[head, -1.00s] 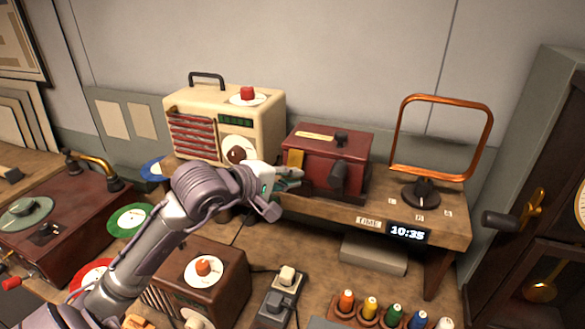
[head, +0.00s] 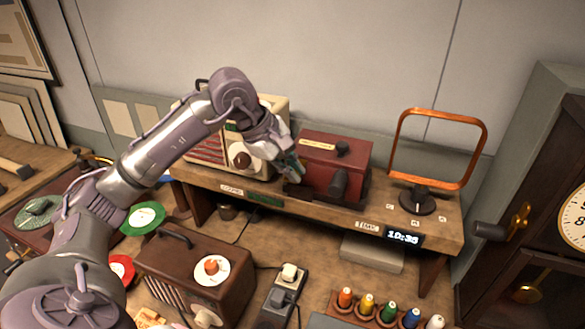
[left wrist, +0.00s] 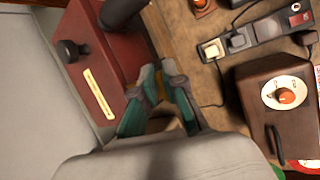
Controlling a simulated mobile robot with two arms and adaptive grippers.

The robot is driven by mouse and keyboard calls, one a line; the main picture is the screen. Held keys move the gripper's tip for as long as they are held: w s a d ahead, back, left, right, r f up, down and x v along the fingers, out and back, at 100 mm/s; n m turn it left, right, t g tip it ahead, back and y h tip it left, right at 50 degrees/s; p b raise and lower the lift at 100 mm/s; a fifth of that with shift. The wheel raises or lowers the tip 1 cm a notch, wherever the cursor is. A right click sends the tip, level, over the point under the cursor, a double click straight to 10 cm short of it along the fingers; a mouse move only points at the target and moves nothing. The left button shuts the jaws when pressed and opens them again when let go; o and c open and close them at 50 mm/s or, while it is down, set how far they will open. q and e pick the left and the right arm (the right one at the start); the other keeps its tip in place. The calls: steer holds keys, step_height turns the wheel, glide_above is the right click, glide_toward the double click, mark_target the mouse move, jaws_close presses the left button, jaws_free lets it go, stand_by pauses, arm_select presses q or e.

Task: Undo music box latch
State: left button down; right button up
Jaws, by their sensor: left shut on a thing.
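The dark red music box (head: 340,160) stands on the wooden shelf, with a label strip and a black knob on its lid. In the left wrist view the box (left wrist: 115,52) is at upper left. My left gripper (head: 291,168) is at the left end of the box, its teal fingers pointing at that end. In the left wrist view its fingers (left wrist: 160,88) are closed around a small brass-yellow latch (left wrist: 160,84), mostly hidden between them. The lid looks closed. My right gripper is not in view.
A cream radio (head: 273,108) stands left of the box, partly behind my left arm. A copper loop antenna (head: 399,150) stands to the right.

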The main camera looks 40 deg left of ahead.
arm_select(q)
steer(key=shift+r+g, duration=0.2)
steer(key=shift+g, duration=0.2)
steer(key=c, duration=1.5)
jaws_free()
steer(key=shift+r, duration=0.1)
steer(key=v, duration=1.1)
steer(key=shift+s+a+r, duration=0.1)
steer(key=shift+a+r, duration=0.15)
steer(key=shift+r, duration=0.05)
steer(key=shift+f, duration=0.1)
